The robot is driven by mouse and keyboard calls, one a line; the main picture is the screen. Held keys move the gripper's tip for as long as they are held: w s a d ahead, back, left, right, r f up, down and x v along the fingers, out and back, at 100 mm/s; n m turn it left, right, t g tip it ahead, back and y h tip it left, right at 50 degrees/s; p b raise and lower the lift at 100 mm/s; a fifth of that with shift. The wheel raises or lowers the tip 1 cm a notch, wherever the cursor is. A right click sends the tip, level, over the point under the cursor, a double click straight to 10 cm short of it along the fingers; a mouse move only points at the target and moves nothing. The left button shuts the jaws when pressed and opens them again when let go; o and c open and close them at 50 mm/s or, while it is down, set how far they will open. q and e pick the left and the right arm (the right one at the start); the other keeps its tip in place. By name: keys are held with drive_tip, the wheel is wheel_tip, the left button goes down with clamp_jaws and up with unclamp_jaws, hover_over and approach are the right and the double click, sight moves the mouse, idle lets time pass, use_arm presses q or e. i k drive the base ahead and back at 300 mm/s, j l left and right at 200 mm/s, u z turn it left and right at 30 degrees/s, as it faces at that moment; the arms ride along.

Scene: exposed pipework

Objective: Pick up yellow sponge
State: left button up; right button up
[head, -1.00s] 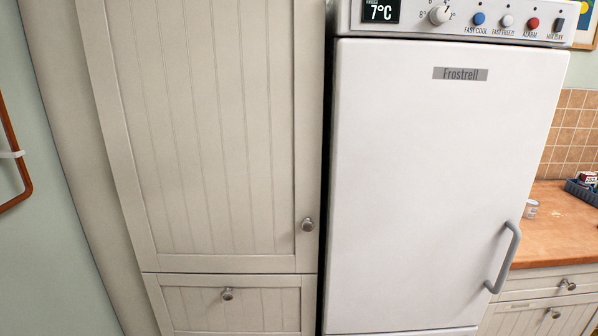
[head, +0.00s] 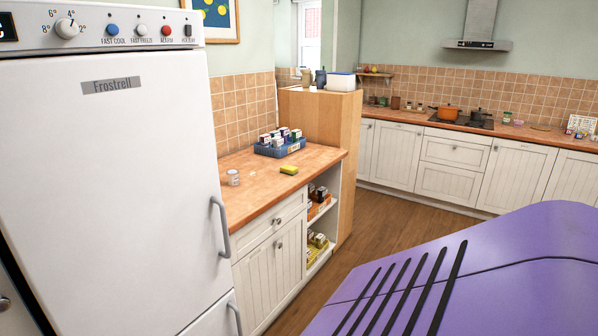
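The yellow sponge (head: 289,170) lies on the wooden counter (head: 262,191) to the right of the fridge, near the counter's front edge. It is small in the head view and looks flat on the surface, with nothing on top of it. Neither of my grippers is in view.
A blue crate (head: 280,150) of small boxes stands behind the sponge, and a can (head: 233,177) stands to its left. The white fridge (head: 105,190) fills the left. A wooden cabinet (head: 338,140) rises beyond the counter. Open floor (head: 395,222) lies to the right.

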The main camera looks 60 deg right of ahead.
sight(289, 170)
drive_tip(key=z, duration=1.95)
drive_tip(key=i+l+u, duration=0.1)
drive_tip(key=u, duration=0.95)
drive_tip(key=i+l+u, duration=0.1)
drive_tip(key=l+u, duration=0.15)
drive_tip(key=i+l+u, duration=0.2)
drive_tip(key=l, duration=0.2)
drive_tip(key=l+u, duration=0.6)
drive_tip(key=l, duration=1.85)
drive_tip(key=k+l+u, duration=0.15)
drive_tip(key=l, duration=0.95)
drive_tip(key=i, duration=0.05)
